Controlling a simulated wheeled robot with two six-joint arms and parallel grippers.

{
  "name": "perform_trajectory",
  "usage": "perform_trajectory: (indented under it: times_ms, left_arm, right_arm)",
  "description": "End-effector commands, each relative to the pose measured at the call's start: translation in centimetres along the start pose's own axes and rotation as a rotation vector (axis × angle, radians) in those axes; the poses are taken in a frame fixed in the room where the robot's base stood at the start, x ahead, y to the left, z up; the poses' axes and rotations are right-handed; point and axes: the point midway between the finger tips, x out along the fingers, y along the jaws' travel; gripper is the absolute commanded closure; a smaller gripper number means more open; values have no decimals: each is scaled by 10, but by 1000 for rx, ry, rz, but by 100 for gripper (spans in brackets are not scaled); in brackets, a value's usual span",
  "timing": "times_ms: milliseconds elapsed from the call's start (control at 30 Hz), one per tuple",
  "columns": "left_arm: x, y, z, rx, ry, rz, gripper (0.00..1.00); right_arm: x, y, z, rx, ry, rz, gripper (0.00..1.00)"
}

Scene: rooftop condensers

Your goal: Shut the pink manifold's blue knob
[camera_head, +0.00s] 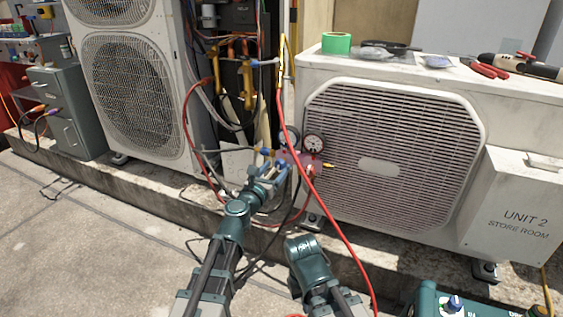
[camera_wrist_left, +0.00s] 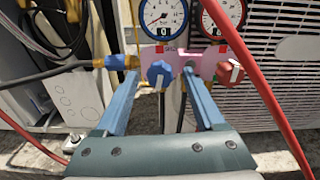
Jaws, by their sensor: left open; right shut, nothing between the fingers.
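The pink manifold (camera_head: 298,160) hangs in front of the condensers, with two round gauges on top. In the left wrist view the manifold body (camera_wrist_left: 210,60) shows with its blue knob (camera_wrist_left: 159,73) on the left and a red knob (camera_wrist_left: 230,73) on the right. My left gripper (camera_head: 275,168) is at the manifold. In the left wrist view its open fingers (camera_wrist_left: 162,84) stand on either side of the blue knob, with a gap visible on each side. My right gripper (camera_head: 304,243) is shut and empty, lower and apart from the manifold; its fingertips are hard to make out.
A blue hose fitting (camera_wrist_left: 116,62) sits left of the blue knob. Pliers (camera_head: 487,69) and green tape (camera_head: 336,43) lie on the condenser.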

Motion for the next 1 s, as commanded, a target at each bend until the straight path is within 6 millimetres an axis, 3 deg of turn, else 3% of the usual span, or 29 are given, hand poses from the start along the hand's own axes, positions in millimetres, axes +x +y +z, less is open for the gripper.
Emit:
perform_trajectory:
  times_ms: [233,667,1000]
  left_arm:
    - [25,2,0,1,0,3,29]
    - [30,2,0,1,0,3,29]
    - [30,2,0,1,0,2,88]
  right_arm:
    - [0,0,0,0,0,0,100]
    - [0,0,0,0,0,0,100]
    - [0,0,0,0,0,0,100]
